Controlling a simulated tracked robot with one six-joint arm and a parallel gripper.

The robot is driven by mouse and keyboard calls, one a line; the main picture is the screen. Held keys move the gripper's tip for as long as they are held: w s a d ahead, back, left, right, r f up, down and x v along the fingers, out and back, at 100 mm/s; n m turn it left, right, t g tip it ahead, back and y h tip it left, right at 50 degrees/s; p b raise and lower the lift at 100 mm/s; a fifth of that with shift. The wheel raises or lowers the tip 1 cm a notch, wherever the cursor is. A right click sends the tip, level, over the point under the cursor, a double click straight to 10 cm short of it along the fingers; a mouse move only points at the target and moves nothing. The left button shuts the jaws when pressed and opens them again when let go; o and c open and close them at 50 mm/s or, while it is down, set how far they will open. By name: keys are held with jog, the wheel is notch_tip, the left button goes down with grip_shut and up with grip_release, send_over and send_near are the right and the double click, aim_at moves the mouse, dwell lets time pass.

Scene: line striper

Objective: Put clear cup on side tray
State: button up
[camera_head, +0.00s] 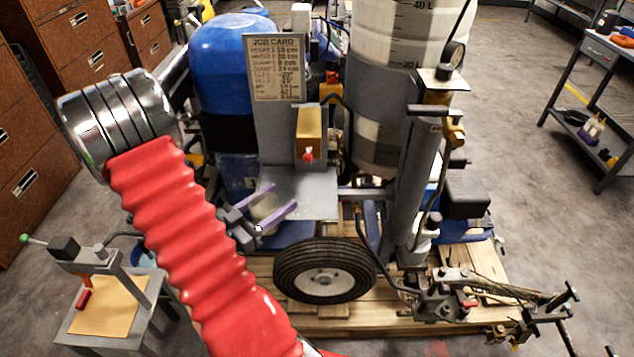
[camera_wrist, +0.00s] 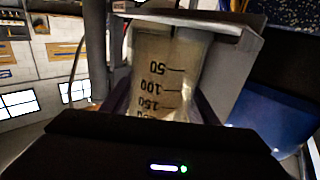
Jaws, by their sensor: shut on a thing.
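The clear cup (camera_head: 263,206) is a translucent beaker between the purple fingers of my gripper (camera_head: 266,212), left of the machine's middle. In the wrist view the cup (camera_wrist: 168,75) fills the space between the fingers, its black graduations reading upside down. My gripper is shut on it. A grey side tray (camera_head: 312,198) sticks out of the machine below the job card, and the cup is at its left part. I cannot tell whether the cup's base touches the tray. My red ribbed arm hides part of the area to the left.
A black wheel (camera_head: 324,271) stands just below the tray. A brass-coloured box (camera_head: 310,133) with a red knob sits above it. A blue tank (camera_head: 222,65) and a white graduated tank (camera_head: 392,40) rise behind. A small bench (camera_head: 108,305) stands at lower left.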

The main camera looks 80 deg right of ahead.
jog(key=x, duration=1.2)
jog(key=shift+s+d, duration=0.15)
jog(key=shift+d, duration=0.1)
jog(key=shift+s+d, duration=0.35)
jog(key=shift+d, duration=0.1)
jog(key=shift+s+d+f, duration=0.2)
jog(key=shift+s+d, duration=0.1)
jog(key=shift+d, duration=0.2)
jog(key=shift+s+d+f, duration=0.2)
jog(key=shift+s+d, duration=0.1)
jog(key=shift+d, duration=0.2)
jog(key=shift+f, duration=0.3)
jog(key=shift+f, duration=0.1)
jog(key=o, duration=1)
jog(key=shift+o, duration=0.2)
